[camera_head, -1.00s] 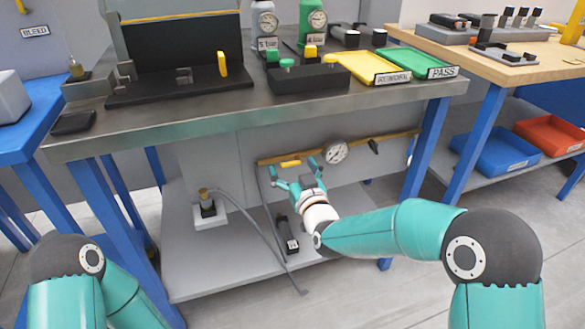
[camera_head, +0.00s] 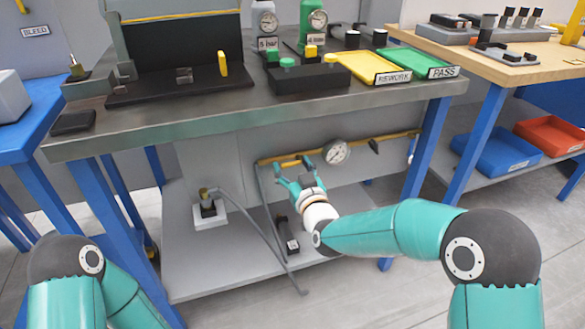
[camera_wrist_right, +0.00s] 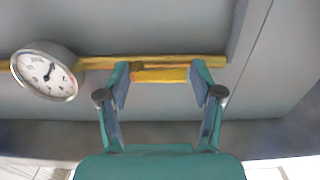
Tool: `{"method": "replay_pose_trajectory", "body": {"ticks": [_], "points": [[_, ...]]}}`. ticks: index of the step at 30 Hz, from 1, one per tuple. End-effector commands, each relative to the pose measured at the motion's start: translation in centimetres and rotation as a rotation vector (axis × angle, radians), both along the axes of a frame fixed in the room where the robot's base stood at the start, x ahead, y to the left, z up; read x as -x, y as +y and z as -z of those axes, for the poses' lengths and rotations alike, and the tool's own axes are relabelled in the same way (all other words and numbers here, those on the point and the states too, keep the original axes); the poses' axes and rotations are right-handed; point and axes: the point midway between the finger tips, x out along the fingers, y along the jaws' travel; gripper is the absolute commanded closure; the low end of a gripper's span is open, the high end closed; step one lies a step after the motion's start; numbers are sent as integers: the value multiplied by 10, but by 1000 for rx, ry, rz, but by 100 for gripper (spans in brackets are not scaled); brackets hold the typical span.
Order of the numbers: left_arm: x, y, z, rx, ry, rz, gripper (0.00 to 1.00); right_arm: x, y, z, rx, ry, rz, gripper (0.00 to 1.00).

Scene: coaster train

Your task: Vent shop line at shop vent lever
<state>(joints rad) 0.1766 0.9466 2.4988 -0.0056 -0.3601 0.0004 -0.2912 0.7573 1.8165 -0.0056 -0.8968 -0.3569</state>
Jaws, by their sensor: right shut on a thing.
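The yellow lever (camera_head: 289,164) sits on the yellow pipe below the steel bench, left of a round white gauge (camera_head: 336,152). In the right wrist view the lever (camera_wrist_right: 160,76) lies crosswise between my right gripper's fingertips. My right gripper (camera_head: 294,166) is shut on the lever, with one finger at each end of it. The gauge (camera_wrist_right: 44,72) shows at left in the wrist view. My left arm shows at the lower left of the head view, but its gripper is out of frame.
The steel bench top (camera_head: 200,118) overhangs my right arm's reach. A grey lower shelf (camera_head: 190,265) holds a small fitting on a white block (camera_head: 209,214), a grey hose and a dark cylinder (camera_head: 287,236). Blue table legs (camera_head: 427,150) stand at the sides.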

Motion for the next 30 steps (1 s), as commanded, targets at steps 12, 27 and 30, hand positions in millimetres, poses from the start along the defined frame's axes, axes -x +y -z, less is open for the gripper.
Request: {"method": "replay_pose_trajectory", "body": {"ticks": [12, 27, 30], "points": [[0, 0, 26, 0, 0, 0, 62, 0, 0, 9, 228, -76, -1, 69], [0, 0, 54, 0, 0, 0, 62, -2, -5, 19, 677, -221, -4, 69], [0, 0, 58, 0, 0, 0, 62, -2, -6, 20, 767, -251, -5, 69]]}}
